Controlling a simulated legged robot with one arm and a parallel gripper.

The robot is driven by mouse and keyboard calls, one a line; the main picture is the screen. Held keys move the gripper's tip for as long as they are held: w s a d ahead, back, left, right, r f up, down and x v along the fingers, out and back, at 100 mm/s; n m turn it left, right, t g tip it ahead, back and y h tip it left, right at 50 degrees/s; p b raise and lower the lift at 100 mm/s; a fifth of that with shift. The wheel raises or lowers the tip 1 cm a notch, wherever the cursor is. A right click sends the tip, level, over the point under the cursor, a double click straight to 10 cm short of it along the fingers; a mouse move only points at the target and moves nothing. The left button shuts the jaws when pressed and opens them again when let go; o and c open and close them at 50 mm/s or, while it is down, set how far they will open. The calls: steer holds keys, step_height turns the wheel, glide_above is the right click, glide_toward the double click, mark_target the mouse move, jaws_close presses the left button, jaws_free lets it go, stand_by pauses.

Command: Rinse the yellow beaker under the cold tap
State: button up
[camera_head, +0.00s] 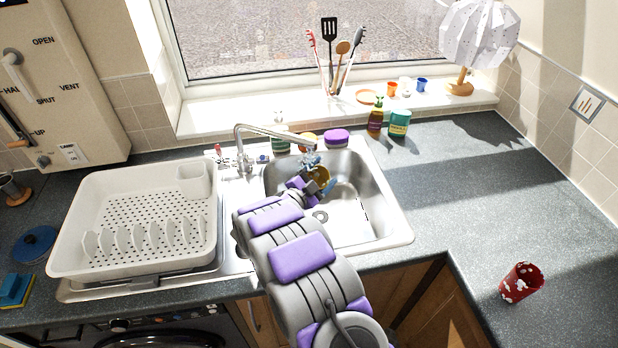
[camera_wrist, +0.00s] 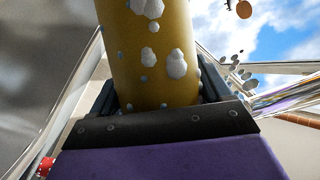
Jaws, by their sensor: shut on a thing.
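The yellow beaker (camera_wrist: 150,75) fills the middle of the wrist view, with white foam blobs and small bluish drops on its side. My gripper (camera_wrist: 155,100) is shut on it, fingers on either side. In the head view the beaker (camera_head: 322,174) is a small yellow patch at my gripper (camera_head: 318,183), over the sink basin (camera_head: 350,205) and just below the spout of the chrome tap (camera_head: 275,131). Bluish-white streaks show between spout and beaker; they look like water. A blue-marked tap handle (camera_head: 262,158) and a red-marked one (camera_head: 219,150) stand behind the sink.
A white dish rack (camera_head: 75,215) stands left of the basin. A purple-topped item (camera_head: 337,137), a brown bottle (camera_head: 375,121) and a green tub (camera_head: 400,123) stand behind it. A red, white-spotted beaker (camera_head: 520,282) is on the right worktop, which is otherwise mostly clear.

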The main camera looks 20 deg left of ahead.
steer(key=shift+a, duration=0.15)
steer(key=shift+s+a, duration=0.1)
steer(key=shift+a, duration=0.25)
steer(key=shift+d, duration=0.15)
steer(key=shift+d, duration=0.4)
steer(key=shift+a, duration=0.2)
stand_by(0.3)
steer(key=shift+a, duration=0.35)
